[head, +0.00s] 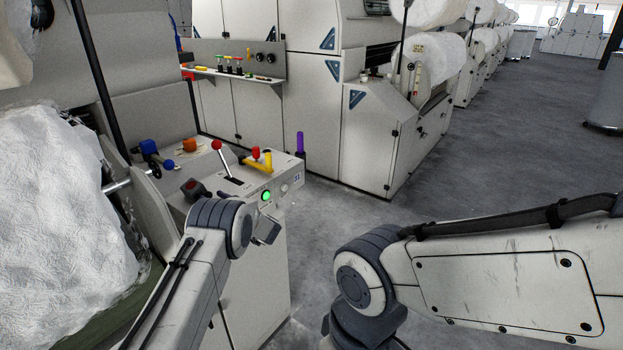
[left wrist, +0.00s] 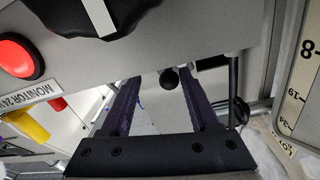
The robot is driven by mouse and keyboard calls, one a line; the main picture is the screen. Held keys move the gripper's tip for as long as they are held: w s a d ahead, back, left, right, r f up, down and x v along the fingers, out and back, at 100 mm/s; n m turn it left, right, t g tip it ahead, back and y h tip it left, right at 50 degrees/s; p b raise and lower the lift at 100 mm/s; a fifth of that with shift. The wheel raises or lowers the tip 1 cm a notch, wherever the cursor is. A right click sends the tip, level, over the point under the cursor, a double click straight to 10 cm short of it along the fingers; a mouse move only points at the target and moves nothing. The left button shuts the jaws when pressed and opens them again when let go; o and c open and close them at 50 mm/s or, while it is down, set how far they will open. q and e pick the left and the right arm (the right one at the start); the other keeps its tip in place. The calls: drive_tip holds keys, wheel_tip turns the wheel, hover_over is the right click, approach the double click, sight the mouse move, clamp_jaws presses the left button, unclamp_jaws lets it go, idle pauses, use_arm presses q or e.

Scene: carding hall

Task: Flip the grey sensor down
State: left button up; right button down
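My left gripper (left wrist: 157,88) shows in the left wrist view with its two dark fingers well apart. A black round knob (left wrist: 168,78) appears between the finger tips, and no contact with either finger is visible. In the head view my left arm reaches over the front of the console (head: 250,270), and the fingers cannot be made out there. A small grey block (head: 268,229) shows beside my left wrist. I cannot tell whether it is the grey sensor or part of my arm. My right arm crosses the lower right, and its gripper is out of view.
White fibre (head: 60,210) bulges at the left. Open grey floor (head: 490,160) lies to the right.

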use_arm(q)
drive_tip(key=v, duration=0.9)
drive_tip(key=w+d+r+m+t+h, duration=0.25)
drive_tip(key=d+r+h, duration=0.4)
drive_tip(key=d, duration=0.35)
drive_tip(key=s+d+r+m+g+h+p, duration=0.1)
drive_tip(key=s+d+r+m+h, duration=0.1)
drive_tip(key=d, duration=0.4)
drive_tip(key=s+d+r+m+h+p, duration=0.1)
drive_tip(key=s+d+r+m+h, duration=0.1)
drive_tip(key=s+d+h, duration=0.3)
drive_tip(key=shift+s+d+r+m+g+h, duration=0.2)
drive_tip(key=shift+d+m+g+h, duration=0.15)
drive_tip(key=shift+d+m+h, duration=0.35)
drive_tip(key=shift+a, duration=0.1)
